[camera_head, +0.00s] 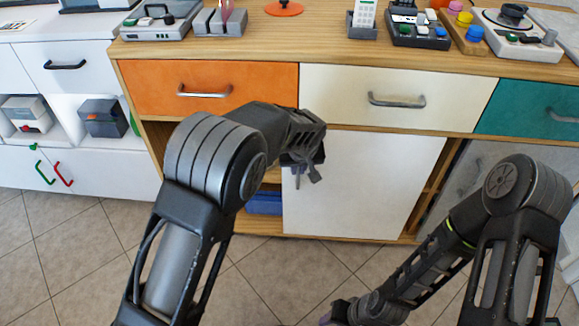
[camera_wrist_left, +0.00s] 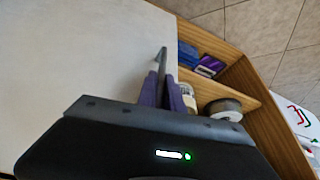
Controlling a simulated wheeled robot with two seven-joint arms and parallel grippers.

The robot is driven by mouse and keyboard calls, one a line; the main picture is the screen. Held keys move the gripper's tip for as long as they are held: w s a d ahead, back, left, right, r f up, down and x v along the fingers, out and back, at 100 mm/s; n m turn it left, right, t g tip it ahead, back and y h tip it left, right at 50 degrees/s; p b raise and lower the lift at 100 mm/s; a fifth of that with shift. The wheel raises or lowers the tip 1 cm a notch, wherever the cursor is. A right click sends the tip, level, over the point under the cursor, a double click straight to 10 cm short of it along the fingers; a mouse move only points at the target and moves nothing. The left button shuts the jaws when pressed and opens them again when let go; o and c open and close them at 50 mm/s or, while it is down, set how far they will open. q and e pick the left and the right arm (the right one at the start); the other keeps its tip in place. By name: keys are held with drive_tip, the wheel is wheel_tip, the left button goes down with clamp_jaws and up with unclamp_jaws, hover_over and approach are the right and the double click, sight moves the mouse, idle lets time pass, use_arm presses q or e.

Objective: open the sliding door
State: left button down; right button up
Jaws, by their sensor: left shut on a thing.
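The white sliding door (camera_head: 370,185) covers the middle of the wooden cabinet's lower part. To its left is an open compartment. My left gripper (camera_head: 308,170) is at the door's upper left edge. In the left wrist view, its purple fingers (camera_wrist_left: 162,90) are shut on a thin dark handle (camera_wrist_left: 162,58) by the door's edge, and the pale door panel (camera_wrist_left: 70,65) fills the left side. The grip itself is partly hidden by the gripper body. My right gripper (camera_head: 340,314) is low at the bottom edge of the head view, away from the door, its fingers mostly cut off.
Behind the door's left edge, shelves hold a blue box (camera_head: 265,203), a purple box (camera_wrist_left: 210,66) and a round grey item (camera_wrist_left: 225,108). Above are an orange drawer (camera_head: 215,95), a cream drawer (camera_head: 350,88) and a teal drawer (camera_head: 530,118). The tiled floor (camera_head: 65,235) is clear.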

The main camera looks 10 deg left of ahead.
use_arm(q)
drive_tip(key=c, duration=1.5)
unclamp_jaws()
drive_tip(key=p+v, duration=0.2)
drive_tip(key=v, duration=0.5)
drive_tip(key=shift+s+r, duration=0.15)
drive_tip(key=shift+r, duration=0.2)
